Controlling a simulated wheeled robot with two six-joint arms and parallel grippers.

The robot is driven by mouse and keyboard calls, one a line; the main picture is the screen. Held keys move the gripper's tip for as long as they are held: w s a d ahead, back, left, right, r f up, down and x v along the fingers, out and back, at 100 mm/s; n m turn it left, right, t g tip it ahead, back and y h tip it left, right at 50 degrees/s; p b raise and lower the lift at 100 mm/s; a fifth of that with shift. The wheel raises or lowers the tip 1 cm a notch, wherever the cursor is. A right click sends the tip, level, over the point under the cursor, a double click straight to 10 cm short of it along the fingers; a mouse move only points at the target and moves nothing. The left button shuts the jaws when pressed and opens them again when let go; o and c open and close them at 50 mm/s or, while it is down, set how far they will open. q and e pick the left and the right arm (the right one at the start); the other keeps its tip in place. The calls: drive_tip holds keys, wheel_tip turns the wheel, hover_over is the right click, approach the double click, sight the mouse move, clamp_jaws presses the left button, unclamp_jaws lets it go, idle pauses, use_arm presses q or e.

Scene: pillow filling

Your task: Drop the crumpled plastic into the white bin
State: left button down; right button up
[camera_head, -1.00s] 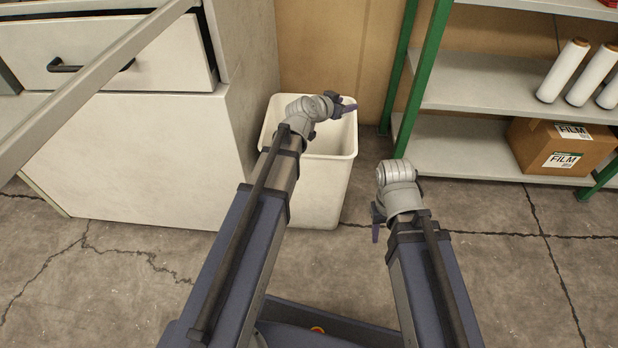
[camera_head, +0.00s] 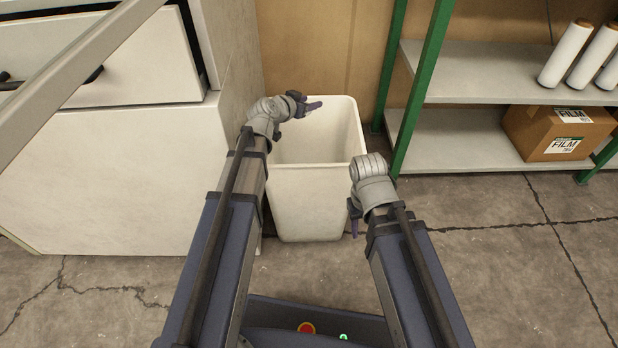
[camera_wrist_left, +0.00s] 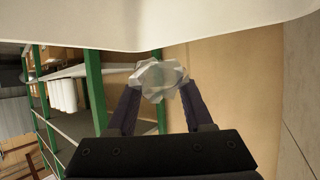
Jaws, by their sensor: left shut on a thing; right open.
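The white bin (camera_head: 311,200) stands on the floor beside the white cabinet, its open top facing up. My left gripper (camera_head: 314,106) is at the bin's upper left rim, over its opening. In the left wrist view, my left gripper (camera_wrist_left: 158,97) is shut on the crumpled plastic (camera_wrist_left: 158,78), a pale, crinkled, translucent lump between the fingertips. A white edge, seemingly the bin (camera_wrist_left: 170,20), fills the top of that view. The plastic is hard to make out in the head view. My right gripper (camera_head: 354,226) is open, low at the bin's right side, its fingers partly hidden.
The white cabinet (camera_head: 110,180) with a drawer stands left of the bin. A green-posted shelf (camera_head: 460,150) on the right holds white film rolls (camera_head: 566,54) and a cardboard box (camera_head: 560,134). The concrete floor at the right front is clear.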

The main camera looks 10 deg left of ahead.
use_arm(q)
drive_tip(key=shift+f+b, duration=2.45)
drive_tip(key=shift+f, duration=0.3)
drive_tip(key=shift+c, duration=1.1)
unclamp_jaws()
drive_tip(key=shift+r, duration=0.1)
drive_tip(key=p+v, duration=0.3)
drive_tip(key=v, duration=0.4)
drive_tip(key=shift+s, duration=0.35)
drive_tip(key=shift+a, duration=0.1)
